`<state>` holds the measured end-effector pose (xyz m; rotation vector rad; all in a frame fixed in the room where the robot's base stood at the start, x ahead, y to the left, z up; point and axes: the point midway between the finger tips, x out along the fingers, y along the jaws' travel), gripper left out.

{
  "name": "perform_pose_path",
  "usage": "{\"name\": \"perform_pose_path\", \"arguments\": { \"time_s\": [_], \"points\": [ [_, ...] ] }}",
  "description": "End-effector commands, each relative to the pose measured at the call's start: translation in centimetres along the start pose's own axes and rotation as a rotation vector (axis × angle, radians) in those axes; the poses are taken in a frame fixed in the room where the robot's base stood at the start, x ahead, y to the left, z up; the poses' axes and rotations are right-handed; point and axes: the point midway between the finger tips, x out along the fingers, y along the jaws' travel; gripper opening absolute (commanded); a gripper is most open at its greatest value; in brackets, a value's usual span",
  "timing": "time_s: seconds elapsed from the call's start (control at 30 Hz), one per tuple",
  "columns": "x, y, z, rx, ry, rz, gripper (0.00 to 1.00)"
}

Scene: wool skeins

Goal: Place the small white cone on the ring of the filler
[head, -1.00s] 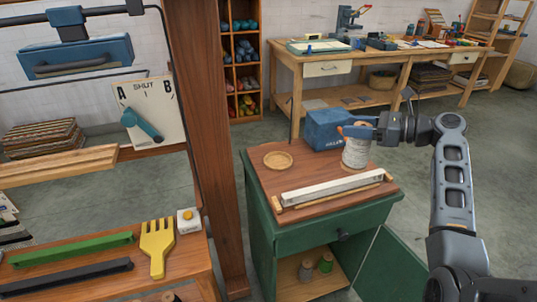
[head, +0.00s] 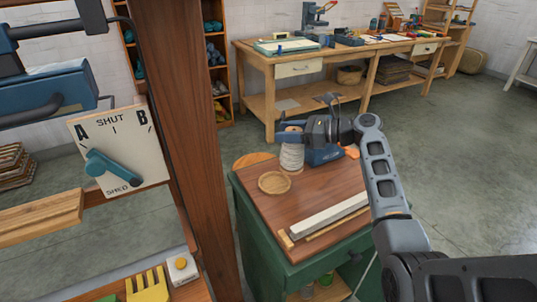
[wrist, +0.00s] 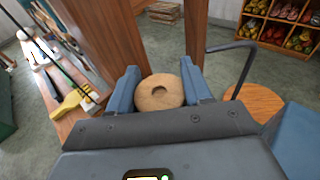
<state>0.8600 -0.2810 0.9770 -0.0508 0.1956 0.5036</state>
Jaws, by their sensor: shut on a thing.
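My gripper (head: 291,137) is shut on the white cone (head: 291,157), which hangs upright below the blue fingers. In the wrist view the cone's round tan top (wrist: 159,92), with a hole in it, sits between both fingers. The cone is just left of the blue filler (head: 326,155), which my arm partly hides. A round wooden ring or dish (head: 274,182) lies on the cabinet top, in front of and left of the cone. The cone's lower end appears close behind the dish; I cannot tell its height above the top.
The green cabinet (head: 258,227) has a long pale bar (head: 328,215) along its front. A wooden post (head: 185,110) stands at left. Another round wooden surface (head: 252,159) shows behind the cabinet and in the wrist view (wrist: 256,101). A thin bent rod (wrist: 246,62) rises near the filler.

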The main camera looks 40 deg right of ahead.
Motion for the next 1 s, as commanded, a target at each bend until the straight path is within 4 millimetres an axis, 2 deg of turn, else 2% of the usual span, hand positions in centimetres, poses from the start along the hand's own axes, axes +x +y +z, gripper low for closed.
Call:
{"name": "perform_pose_path", "arguments": {
  "time_s": [0.1,0.3,0.43,0.7,1.0],
  "points": [
    [2.6,0.7,-0.9,0.002,0.001,0.004,0.0],
    [5.1,1.3,-1.8,0.0,-0.001,0.001,0.0],
    [5.6,1.4,-2.4,0.002,0.0,0.0,0.0],
    [6.2,1.3,-5.7,0.002,0.0,0.0,0.0],
    [6.2,1.3,-5.9,-0.001,-0.001,0.0,0.0]
  ]
}}
